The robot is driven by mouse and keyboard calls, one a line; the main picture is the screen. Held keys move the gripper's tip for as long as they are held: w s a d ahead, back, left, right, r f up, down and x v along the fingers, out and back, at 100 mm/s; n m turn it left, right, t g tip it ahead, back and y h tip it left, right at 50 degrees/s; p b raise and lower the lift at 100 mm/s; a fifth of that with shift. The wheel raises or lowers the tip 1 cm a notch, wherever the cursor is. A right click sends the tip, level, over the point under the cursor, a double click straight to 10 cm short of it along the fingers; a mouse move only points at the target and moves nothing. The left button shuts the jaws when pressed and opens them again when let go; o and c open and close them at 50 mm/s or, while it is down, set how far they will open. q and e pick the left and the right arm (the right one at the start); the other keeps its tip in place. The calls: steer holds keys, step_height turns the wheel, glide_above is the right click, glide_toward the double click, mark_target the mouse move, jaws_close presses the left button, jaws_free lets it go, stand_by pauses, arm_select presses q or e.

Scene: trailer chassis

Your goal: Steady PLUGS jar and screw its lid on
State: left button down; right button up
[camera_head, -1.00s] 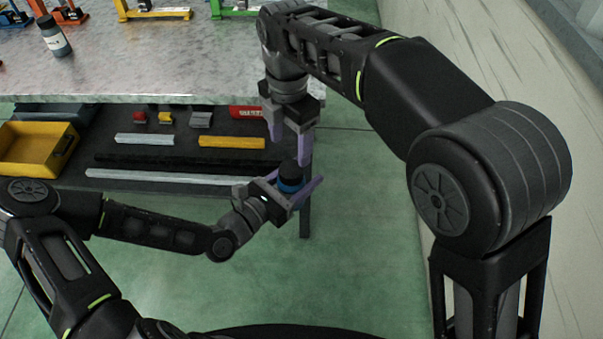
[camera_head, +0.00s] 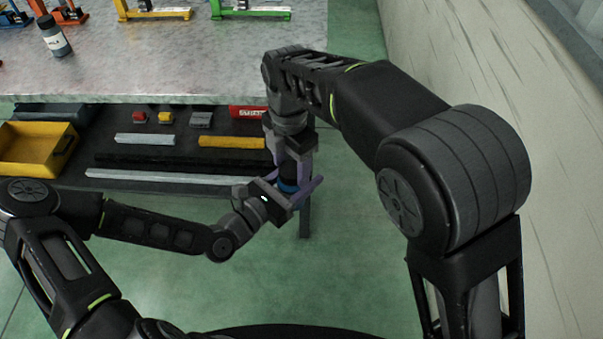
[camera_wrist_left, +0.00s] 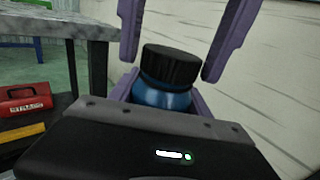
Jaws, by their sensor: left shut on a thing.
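A blue jar (camera_head: 286,187) with a black lid (camera_wrist_left: 172,66) stands roughly upright in my left gripper (camera_head: 297,197), which is shut on it. In the left wrist view the blue body (camera_wrist_left: 163,97) shows between the purple fingers, and the lid sits on its top. No label on this jar can be read. My right gripper (camera_head: 289,168) points down from above, its purple fingers open on either side of the lid. In the left wrist view gaps show between those fingers and the lid. In the head view the fingers partly hide the lid.
The workbench (camera_head: 160,75) has a dark bottle (camera_head: 54,36) with a white label and several coloured fixtures at its back edge. The shelf below holds a yellow bin (camera_head: 35,150), bars and a red box (camera_head: 248,112). A bench leg (camera_head: 305,215) is close behind the grippers.

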jaws_close()
steer(key=m, duration=2.9)
steer(key=shift+f, duration=0.1)
steer(key=m, duration=0.5)
steer(key=shift+m, duration=0.3)
steer(key=shift+o, duration=1.2)
jaws_free()
